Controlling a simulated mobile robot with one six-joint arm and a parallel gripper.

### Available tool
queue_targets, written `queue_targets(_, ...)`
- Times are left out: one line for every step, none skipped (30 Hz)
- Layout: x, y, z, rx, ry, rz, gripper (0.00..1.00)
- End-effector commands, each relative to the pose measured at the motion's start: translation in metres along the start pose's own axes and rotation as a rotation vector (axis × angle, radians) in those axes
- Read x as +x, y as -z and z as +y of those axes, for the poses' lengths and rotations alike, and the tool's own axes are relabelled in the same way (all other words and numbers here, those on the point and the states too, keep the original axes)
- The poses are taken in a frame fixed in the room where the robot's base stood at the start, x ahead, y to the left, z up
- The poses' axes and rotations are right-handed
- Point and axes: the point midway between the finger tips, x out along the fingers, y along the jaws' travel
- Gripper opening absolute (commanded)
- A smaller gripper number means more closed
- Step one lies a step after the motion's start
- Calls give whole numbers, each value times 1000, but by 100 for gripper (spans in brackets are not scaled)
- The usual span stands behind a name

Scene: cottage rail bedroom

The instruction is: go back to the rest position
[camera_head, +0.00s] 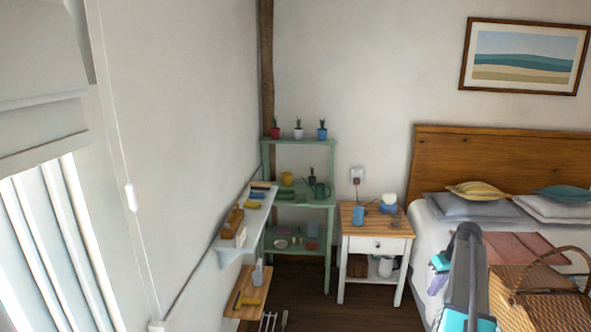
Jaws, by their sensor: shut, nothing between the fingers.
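Part of my own grey arm with teal joint covers rises at the lower right, in front of the bed (415,238). The arm looks folded, with its bend near the top. My gripper cannot be made out in this view; its fingers are out of the picture or hidden behind the arm links.
A wicker basket (525,305) stands right of my arm. A white nightstand (375,246) holds a blue cup (359,214). A green shelf (330,240) with pots stands in the corner. Wall shelves (240,252) line the left wall. Dark floor (370,318) is clear before the nightstand.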

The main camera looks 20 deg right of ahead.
Motion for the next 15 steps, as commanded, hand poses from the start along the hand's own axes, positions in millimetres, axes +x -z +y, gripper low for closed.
queue_targets(21,2,-20,-23,17,-22,0)
queue_targets(32,3,-31,-34,26,-33,0)
queue_targets(47,3,-44,-49,37,-48,0)
queue_targets(58,3,-55,-61,45,-60,0)
queue_targets(69,3,-65,-72,53,-72,0)
queue_targets(84,2,-79,-87,64,-88,0)
queue_targets(94,1,-90,-97,71,-100,0)
queue_targets(104,-1,-100,-108,78,-112,0)
queue_targets(118,-3,-114,-120,87,-129,0)
queue_targets(129,-5,-126,-131,94,-141,0)
queue_targets(139,-8,-136,-139,101,-154,0)
queue_targets(153,-12,-150,-152,109,-172,0)
queue_targets(163,-16,-161,-161,115,-185,0)
queue_targets(172,-19,-172,-170,120,-198,0)
queue_targets(185,-25,-185,-182,127,-216,0)
